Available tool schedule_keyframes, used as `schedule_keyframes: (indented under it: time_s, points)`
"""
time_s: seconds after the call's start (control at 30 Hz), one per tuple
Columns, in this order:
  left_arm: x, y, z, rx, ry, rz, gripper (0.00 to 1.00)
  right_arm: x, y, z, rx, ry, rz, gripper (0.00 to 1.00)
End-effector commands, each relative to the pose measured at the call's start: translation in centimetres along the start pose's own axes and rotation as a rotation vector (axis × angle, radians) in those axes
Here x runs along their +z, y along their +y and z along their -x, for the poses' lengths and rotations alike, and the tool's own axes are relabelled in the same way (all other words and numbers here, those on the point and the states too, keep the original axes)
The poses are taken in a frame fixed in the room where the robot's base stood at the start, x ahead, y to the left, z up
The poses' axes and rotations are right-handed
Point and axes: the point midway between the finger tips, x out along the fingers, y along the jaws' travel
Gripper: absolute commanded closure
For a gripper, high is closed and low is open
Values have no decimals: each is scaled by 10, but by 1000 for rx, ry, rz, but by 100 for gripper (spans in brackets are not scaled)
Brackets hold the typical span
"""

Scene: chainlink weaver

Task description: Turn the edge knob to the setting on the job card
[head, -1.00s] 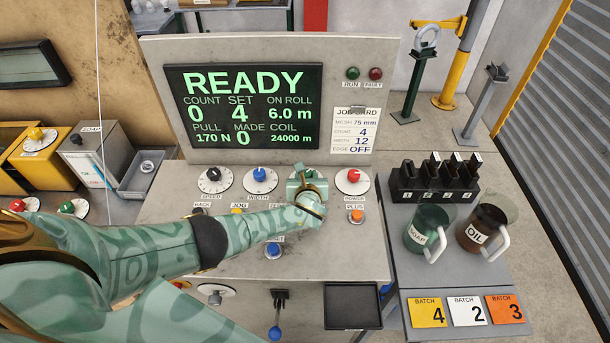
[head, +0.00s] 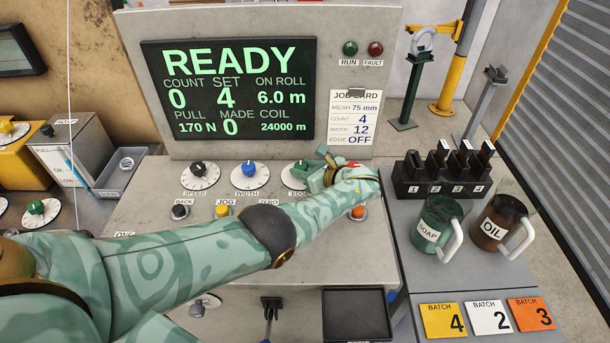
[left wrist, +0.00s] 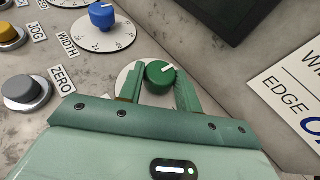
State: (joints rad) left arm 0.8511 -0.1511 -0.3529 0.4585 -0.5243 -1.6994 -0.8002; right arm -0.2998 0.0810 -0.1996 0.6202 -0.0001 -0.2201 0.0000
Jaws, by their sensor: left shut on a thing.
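The edge knob is green with a white pointer line, and it shows in the left wrist view (left wrist: 160,76). My left gripper (left wrist: 160,88) is shut on it, one finger on each side. Its pointer line points to the upper right in that view. In the head view my left gripper (head: 318,172) reaches over the edge dial (head: 291,181) from the right and hides much of it. The job card (head: 352,117) on the panel reads mesh 75 mm, count 4, width 12, edge OFF. My right gripper is not in view.
The black speed knob (head: 198,171) and blue width knob (head: 249,171) stand left of the edge dial. My arm lies over the console front and partly hides the red power knob (head: 352,163). The screen (head: 228,92) reads READY. Soap (head: 436,225) and oil (head: 497,222) jugs stand right.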

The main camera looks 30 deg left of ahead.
Motion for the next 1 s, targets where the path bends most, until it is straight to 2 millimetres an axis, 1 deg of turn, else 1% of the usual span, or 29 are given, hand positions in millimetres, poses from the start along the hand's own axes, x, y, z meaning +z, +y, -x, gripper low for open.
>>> schedule_keyframes:
  time_s: [0.03,0.13,0.57,0.6,0.67,0.93,1.0]
  points:
    - [-2,0,-2,10,0,4,89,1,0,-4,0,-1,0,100]
    - [0,0,-1,24,0,10,89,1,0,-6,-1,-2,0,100]
    - [2,-1,-1,31,-2,15,89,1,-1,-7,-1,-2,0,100]
    - [2,-1,-1,31,-3,15,60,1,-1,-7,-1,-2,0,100]
    - [2,-1,-1,30,-3,15,44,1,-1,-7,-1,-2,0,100]
    - [2,-1,0,30,-1,14,44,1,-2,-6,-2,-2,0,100]
    - [2,-1,4,29,-1,14,44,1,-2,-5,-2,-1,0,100]
